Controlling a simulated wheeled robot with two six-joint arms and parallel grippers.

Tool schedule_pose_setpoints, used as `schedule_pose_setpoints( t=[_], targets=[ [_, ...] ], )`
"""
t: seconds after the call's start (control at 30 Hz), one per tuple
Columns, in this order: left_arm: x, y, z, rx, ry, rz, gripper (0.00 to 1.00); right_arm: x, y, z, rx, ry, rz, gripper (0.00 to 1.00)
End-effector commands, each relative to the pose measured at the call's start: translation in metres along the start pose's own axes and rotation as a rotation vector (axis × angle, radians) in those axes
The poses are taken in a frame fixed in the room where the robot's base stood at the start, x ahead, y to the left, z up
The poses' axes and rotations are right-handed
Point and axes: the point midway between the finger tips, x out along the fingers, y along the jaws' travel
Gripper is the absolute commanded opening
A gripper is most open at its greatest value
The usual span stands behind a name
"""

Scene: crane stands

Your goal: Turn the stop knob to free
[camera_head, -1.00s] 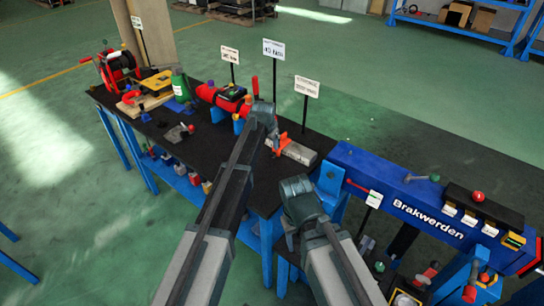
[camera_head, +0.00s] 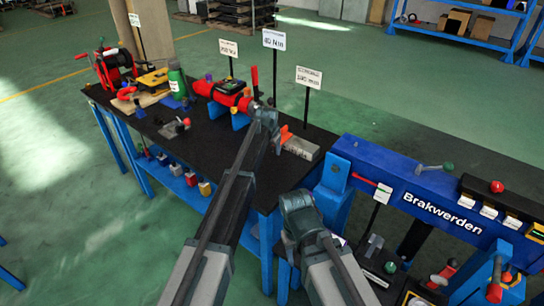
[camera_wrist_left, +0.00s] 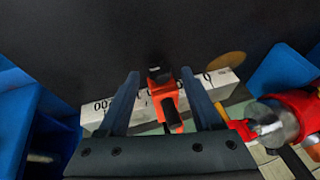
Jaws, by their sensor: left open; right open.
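An orange stop (camera_wrist_left: 163,97) with a black part sits on a pale, number-marked bar (camera_wrist_left: 215,85) in the left wrist view.
A blue beam marked Brakwerden (camera_head: 400,170) stands at right. A green bottle (camera_head: 178,78) and red reel (camera_head: 112,68) stand at far left.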

Motion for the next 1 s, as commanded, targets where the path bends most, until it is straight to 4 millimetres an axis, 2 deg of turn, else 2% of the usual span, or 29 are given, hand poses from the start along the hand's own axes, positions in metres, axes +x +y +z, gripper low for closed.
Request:
schedule_pose_setpoints(
  t=[0.03, 0.13, 0.47, 0.8, 0.83, 1.0],
  targets=[
    [0.0112, 0.0005, 0.001, 0.0, 0.0, 0.0, 0.66, 0.0105, -0.001, -0.0006, 0.0, 0.0, 0.0, 0.53],
    [0.0168, 0.0002, 0.0006, 0.0, 0.0, 0.0, 0.66, 0.0152, -0.0015, -0.0009, 0.0, 0.0, 0.0, 0.53],
    [0.0167, -0.0002, 0.0, 0.0, 0.0, 0.0, 0.64, 0.0149, -0.0014, -0.0009, 0.0, 0.0, 0.0, 0.53],
    [0.0168, -0.0001, 0.0, 0.0, 0.0, 0.0, 0.03, 0.015, -0.0014, -0.0009, 0.0, 0.0, 0.0, 0.53],
    [0.0168, -0.0001, 0.0, 0.0, 0.0, 0.0, 0.0, 0.015, -0.0014, -0.0009, 0.0, 0.0, 0.0, 0.53],
    [0.0168, -0.0001, 0.0, -0.001, 0.0, 0.001, 0.0, 0.0149, -0.0014, -0.0009, 0.0, 0.0, 0.0, 0.53]
  ],
)
